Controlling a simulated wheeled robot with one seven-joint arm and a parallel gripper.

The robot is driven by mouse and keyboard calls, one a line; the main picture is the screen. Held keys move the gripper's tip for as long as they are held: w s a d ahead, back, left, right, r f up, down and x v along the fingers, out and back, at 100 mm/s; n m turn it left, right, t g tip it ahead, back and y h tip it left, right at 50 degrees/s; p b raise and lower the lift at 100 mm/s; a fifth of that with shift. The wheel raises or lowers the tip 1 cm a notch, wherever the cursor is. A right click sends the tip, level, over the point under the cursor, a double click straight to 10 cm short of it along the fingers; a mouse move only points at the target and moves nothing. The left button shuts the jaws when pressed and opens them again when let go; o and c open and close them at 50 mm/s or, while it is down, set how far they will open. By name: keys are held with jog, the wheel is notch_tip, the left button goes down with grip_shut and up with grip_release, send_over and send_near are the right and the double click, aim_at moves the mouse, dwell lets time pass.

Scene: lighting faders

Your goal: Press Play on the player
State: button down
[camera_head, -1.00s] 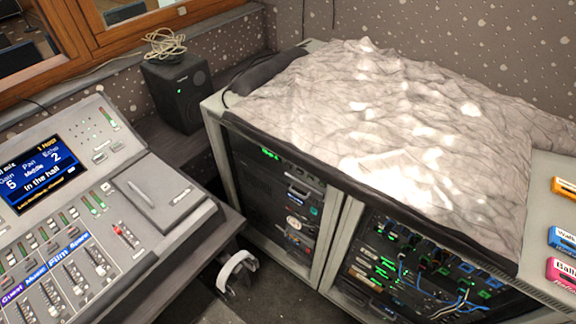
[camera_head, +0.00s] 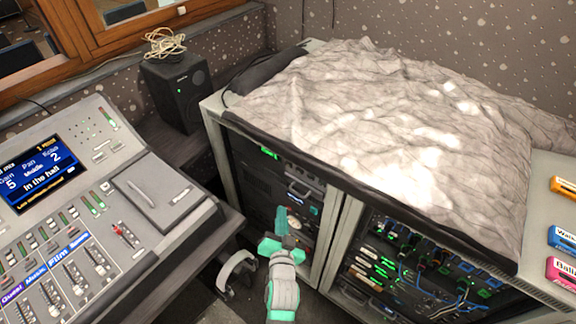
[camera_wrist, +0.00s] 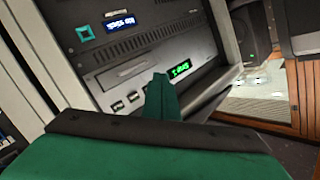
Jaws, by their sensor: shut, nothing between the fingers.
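The player, a dark unit with a lit green display, is at the top of the left rack bay in the head view; its display (camera_head: 270,153) shows there. In the wrist view the player's face (camera_wrist: 205,62) appears turned over, with a slot, a green display and a row of small pale buttons (camera_wrist: 117,105). Button marks are too small to read. My gripper (camera_head: 281,222) is shut and empty in front of the left bay. Its green fingertips (camera_wrist: 160,80) overlap the face beside the display in the wrist view; I cannot tell whether they touch.
A unit with a blue display (camera_wrist: 121,24) adjoins the player. A mixing desk (camera_head: 150,235) stands left, with headphones (camera_head: 236,268) hanging beside it. A crumpled cover (camera_head: 330,110) lies on the rack top. Cables fill the right bay (camera_head: 420,265). A speaker (camera_head: 178,90) stands behind.

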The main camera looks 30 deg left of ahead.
aim_at(288, 165)
jog(key=w+a+r+g+y, duration=0.1)
jog(key=w+a+r, duration=0.1)
jog(key=a, duration=0.6)
jog(key=shift+w+r+n+y, duration=0.3)
jog(key=shift+w+r+y, duration=0.1)
jog(key=shift+r, duration=0.3)
jog(key=w, duration=0.8)
jog(key=shift+w+d, duration=0.4)
jog(key=shift+d, duration=0.05)
jog(key=shift+w, duration=0.1)
jog(key=shift+a, duration=0.1)
dwell(0.7)
